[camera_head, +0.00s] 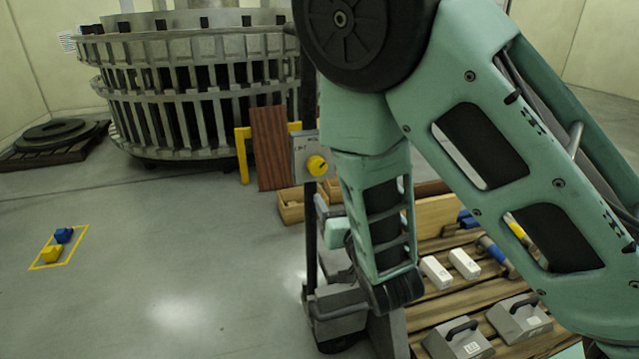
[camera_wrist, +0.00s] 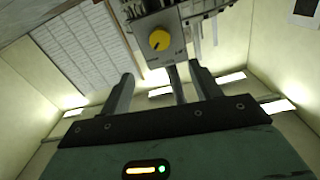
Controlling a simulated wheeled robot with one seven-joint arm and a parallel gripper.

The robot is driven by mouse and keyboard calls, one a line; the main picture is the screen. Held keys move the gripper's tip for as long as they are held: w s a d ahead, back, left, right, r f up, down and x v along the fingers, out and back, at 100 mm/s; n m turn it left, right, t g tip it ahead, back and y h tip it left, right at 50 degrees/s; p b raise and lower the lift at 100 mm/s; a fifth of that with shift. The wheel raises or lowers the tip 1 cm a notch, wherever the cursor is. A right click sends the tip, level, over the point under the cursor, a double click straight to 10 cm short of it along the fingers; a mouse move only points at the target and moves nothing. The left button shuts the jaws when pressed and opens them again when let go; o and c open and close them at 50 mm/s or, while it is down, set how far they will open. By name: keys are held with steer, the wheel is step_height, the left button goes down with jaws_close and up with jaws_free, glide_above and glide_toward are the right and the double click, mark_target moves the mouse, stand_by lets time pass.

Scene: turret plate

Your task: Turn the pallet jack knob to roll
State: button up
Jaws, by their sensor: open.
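The yellow round knob (camera_head: 317,165) sits on a grey control panel (camera_head: 301,147) on the dark upright post of the pallet jack. The panel has small lettering that I cannot read. In the wrist view the knob (camera_wrist: 159,40) shows face-on on the panel (camera_wrist: 185,42), beyond the fingertips and apart from them. My gripper (camera_wrist: 160,72) is open and empty, its two fingers spread below the knob in that view. In the head view my arm hides part of the jack, and the fingers show only partly. I cannot tell the knob's setting.
A wooden pallet (camera_head: 440,302) right of the jack carries white boxes (camera_head: 436,272) and handled grey blocks (camera_head: 458,340). A large slotted ring structure (camera_head: 200,90) stands behind. A yellow floor square (camera_head: 73,252) holds small blocks. The floor at left is mostly clear.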

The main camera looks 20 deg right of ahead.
mark_target(318, 168)
steer(key=w+b, duration=0.6)
steer(key=w, duration=0.8)
steer(key=shift+w+d+b, duration=0.1)
steer(key=shift+w+b, duration=0.2)
steer(key=shift+b, duration=0.1)
steer(key=shift+c, duration=0.3)
steer(key=c, duration=0.9)
